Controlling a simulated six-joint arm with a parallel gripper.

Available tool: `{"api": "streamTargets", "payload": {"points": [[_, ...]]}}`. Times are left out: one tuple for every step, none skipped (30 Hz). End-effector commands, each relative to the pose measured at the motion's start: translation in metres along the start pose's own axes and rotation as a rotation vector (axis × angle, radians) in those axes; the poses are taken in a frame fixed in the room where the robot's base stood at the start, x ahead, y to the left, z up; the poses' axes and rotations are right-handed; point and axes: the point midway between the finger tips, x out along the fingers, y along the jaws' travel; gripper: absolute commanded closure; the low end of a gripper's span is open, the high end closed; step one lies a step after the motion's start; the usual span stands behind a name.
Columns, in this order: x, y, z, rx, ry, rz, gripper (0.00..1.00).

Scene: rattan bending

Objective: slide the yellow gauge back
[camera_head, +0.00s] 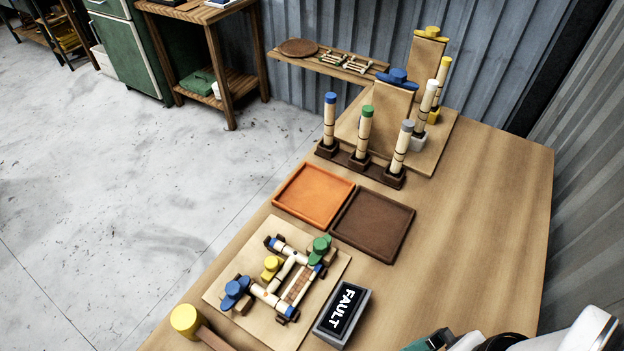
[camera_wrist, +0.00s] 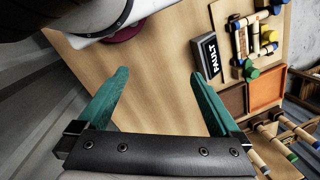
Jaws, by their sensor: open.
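Which yellow part is the gauge is not certain. One yellow knob (camera_head: 272,265) sits on the bending jig board (camera_head: 222,293), between a blue knob (camera_head: 235,290) and a green knob (camera_head: 320,246). Another yellow knob (camera_head: 431,32) tops a tall tan upright at the back, behind a similar upright with a blue knob (camera_head: 398,76). My gripper (camera_wrist: 158,75) is open and empty, its teal fingers spread above bare table. In the head view only a part of it shows at the bottom edge. The jig is beyond it at the upper right of the wrist view.
A FAULT display box (camera_head: 343,314) stands beside the jig. An orange tray (camera_head: 313,196) and a brown tray (camera_head: 372,224) lie behind it. A rack (camera_head: 361,163) of capped rods stands farther back. A yellow-headed mallet (camera_head: 187,319) lies at front left. The table's right side is clear.

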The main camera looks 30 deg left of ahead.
Motion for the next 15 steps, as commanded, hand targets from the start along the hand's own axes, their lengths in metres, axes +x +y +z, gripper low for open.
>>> {"api": "streamTargets", "payload": {"points": [[0.0, 0.0, 0.0, 0.0, 0.0, 0.0, 0.0], [0.0, 0.0, 0.0, 0.0, 0.0, 0.0, 0.0], [0.0, 0.0, 0.0, 0.0, 0.0, 0.0, 0.0], [0.0, 0.0, 0.0, 0.0, 0.0, 0.0, 0.0], [0.0, 0.0, 0.0, 0.0, 0.0, 0.0, 0.0], [0.0, 0.0, 0.0, 0.0, 0.0, 0.0, 0.0], [0.0, 0.0, 0.0, 0.0, 0.0, 0.0, 0.0], [0.0, 0.0, 0.0, 0.0, 0.0, 0.0, 0.02], [-0.001, -0.001, -0.001, -0.006, 0.0, 0.001, 0.09], [-0.002, -0.004, -0.003, -0.027, -0.001, 0.004, 0.14], [-0.005, -0.01, -0.006, -0.07, -0.005, 0.01, 0.2], [-0.01, -0.025, -0.014, -0.158, -0.008, 0.022, 0.27], [-0.014, -0.04, -0.021, -0.249, -0.013, 0.036, 0.32], [-0.018, -0.061, -0.028, -0.359, -0.017, 0.051, 0.33], [-0.02, -0.095, -0.035, -0.521, -0.023, 0.071, 0.33]]}}
